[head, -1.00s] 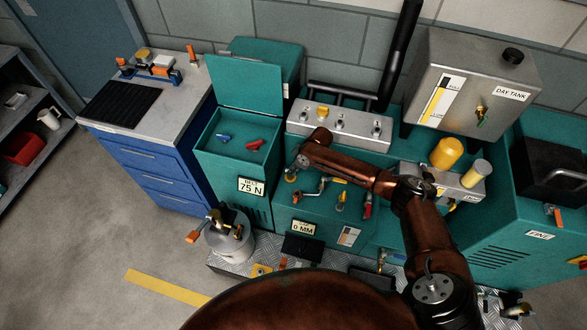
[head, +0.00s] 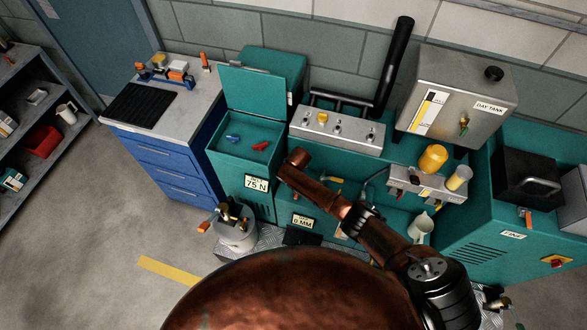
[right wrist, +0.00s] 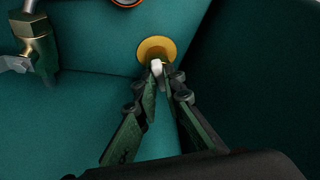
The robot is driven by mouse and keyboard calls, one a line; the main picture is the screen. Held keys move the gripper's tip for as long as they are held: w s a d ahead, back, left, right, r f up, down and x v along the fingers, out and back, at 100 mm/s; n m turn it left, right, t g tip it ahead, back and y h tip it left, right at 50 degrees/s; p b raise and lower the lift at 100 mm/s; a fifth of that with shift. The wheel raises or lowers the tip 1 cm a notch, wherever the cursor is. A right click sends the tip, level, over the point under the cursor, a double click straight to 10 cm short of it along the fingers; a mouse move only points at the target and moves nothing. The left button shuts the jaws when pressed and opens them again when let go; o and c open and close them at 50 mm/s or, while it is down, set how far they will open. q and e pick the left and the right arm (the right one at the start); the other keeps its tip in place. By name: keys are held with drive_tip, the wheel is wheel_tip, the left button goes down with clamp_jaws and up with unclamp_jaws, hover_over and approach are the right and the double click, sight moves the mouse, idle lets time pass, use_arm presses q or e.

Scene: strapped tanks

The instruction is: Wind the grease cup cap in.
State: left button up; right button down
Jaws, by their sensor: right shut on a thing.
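In the right wrist view my right gripper (right wrist: 160,74) is shut on a small pale piece (right wrist: 156,66), which I take to be the grease cup cap. The fingers cover most of it. It stands in front of a round yellow disc (right wrist: 156,47) on the teal panel (right wrist: 95,85). I cannot tell how far in it sits. In the head view my right arm (head: 330,195) reaches over the teal machine, and its gripper is hidden. My left gripper is not in view.
A brass valve fitting (right wrist: 40,48) stands left of the gripper, and an orange-rimmed round part (right wrist: 127,1) is above. A teal wall (right wrist: 260,70) rises close on the right. In the head view a white jug (head: 420,228) stands right of my arm.

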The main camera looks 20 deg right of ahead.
drive_tip(key=m, duration=0.1)
drive_tip(key=m+h, duration=0.1)
drive_tip(key=m, duration=0.1)
drive_tip(key=shift+a+f, duration=0.15)
drive_tip(key=shift+a, duration=0.1)
drive_tip(key=shift+m+g+h+b, duration=0.4)
drive_tip(key=shift+m+h+b, duration=0.15)
drive_tip(key=shift+m, duration=0.85)
drive_tip(key=c, duration=2)
unclamp_jaws()
drive_tip(key=shift+w, duration=0.1)
drive_tip(key=shift+r, duration=0.2)
drive_tip(key=v, duration=1.2)
drive_tip(key=shift+a+f, duration=0.1)
drive_tip(key=shift+a, duration=0.1)
